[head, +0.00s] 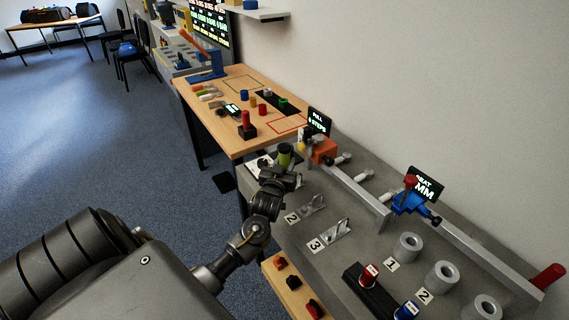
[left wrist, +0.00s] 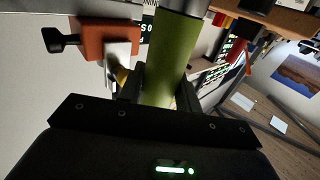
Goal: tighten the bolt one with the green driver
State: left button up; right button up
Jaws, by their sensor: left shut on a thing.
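My left gripper (head: 281,172) is shut on the green driver (head: 286,151), over the far left end of the grey bench. In the left wrist view the driver's thick green handle (left wrist: 172,62) stands between the two dark fingers (left wrist: 158,90). Its tip is hidden, so I cannot tell whether it touches a bolt. The spot of bolt one is mostly covered by my gripper and wrist. The metal fittings by labels 2 (head: 312,205) and 3 (head: 337,231) lie in a row nearer to me. My right gripper is not in view.
An orange clamp (head: 324,150) and a metal rail (head: 362,190) stand right of my gripper. A blue clamp (head: 409,203) and several grey rings (head: 408,247) are farther right. A wooden table (head: 215,108) with small items adjoins behind. Blue floor lies open at left.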

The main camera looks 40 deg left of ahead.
aim_at(283, 155)
pick_arm(q)
jog(key=shift+f, duration=0.7)
dwell(0.6)
jog(key=shift+s+d+f, duration=0.1)
jog(key=shift+d+f, duration=0.05)
dwell(0.6)
notch_tip(283, 155, up, 3)
jog(key=p, duration=0.2)
jog(key=shift+f+p, duration=0.2)
jog(key=shift+p, duration=0.15)
jog(key=shift+r+p, duration=1.85)
jog(key=shift+r, duration=0.2)
